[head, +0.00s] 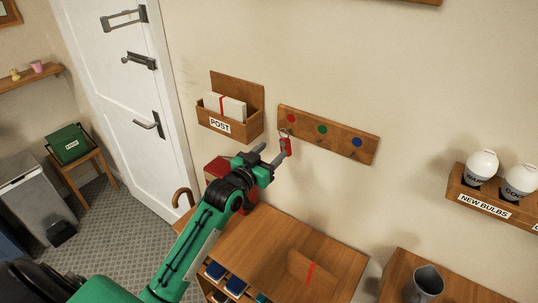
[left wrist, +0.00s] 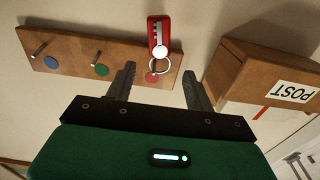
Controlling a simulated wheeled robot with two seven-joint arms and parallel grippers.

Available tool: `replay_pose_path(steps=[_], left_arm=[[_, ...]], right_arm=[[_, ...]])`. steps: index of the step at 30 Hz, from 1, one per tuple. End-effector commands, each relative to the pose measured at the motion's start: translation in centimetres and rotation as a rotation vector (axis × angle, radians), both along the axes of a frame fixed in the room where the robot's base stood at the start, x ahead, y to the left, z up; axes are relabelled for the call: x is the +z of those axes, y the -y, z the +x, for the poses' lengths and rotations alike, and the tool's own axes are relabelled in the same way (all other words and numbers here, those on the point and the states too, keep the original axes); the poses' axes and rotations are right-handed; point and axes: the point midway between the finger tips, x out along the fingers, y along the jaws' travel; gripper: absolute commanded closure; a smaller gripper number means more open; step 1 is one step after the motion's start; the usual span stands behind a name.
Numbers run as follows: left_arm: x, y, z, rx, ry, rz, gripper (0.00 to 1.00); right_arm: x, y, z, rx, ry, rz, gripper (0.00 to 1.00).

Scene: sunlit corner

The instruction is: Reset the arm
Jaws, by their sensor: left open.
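My left gripper (head: 271,155) is open in front of the wall, just below and left of a red key tag (head: 285,147). The tag hangs by a metal ring from the red-dot peg of the wooden key rack (head: 330,142). In the left wrist view, which is turned upside down, the two fingers (left wrist: 158,84) are spread with nothing gripped between them. The red tag (left wrist: 159,32) and its ring (left wrist: 160,66) show beyond the fingertips. My right gripper is not in view.
A wooden post box (head: 243,131) with letters hangs left of the rack. Below is a wooden cabinet (head: 290,235) with a red box (head: 216,169) at its back left. A shelf of new bulbs (head: 485,203) is at right. A white door (head: 120,90) stands at left.

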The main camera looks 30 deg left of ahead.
Motion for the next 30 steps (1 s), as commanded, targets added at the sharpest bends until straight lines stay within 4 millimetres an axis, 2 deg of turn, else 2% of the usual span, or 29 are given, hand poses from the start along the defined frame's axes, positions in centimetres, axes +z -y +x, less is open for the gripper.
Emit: replay_pose_path(steps=[8,11,13,17,18,21,24,30], left_arm=[[-0.1,0.0,0.1,-0.001,-0.004,0.002,0.46],[-1.7,0.7,-1.0,-0.006,-0.058,0.012,0.46],[-3.9,1.5,-2.7,-0.013,-0.138,0.029,0.46],[-9.5,3.5,-8.2,-0.027,-0.364,0.076,0.46],[-11.2,4.0,-10.3,-0.029,-0.442,0.093,0.46],[-14.6,5.0,-15.8,-0.030,-0.631,0.130,0.46],[-16.9,5.6,-20.8,-0.027,-0.789,0.159,0.46],[-18.9,5.9,-28.2,-0.017,-1.012,0.195,0.46]], right_arm=[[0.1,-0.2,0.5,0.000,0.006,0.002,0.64],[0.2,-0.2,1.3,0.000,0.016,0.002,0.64],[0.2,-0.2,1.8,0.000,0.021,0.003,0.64],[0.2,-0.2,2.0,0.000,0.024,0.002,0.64],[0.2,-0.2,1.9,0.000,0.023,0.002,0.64],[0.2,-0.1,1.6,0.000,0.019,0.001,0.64],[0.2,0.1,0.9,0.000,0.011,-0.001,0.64],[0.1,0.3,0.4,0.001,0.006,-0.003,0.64]])
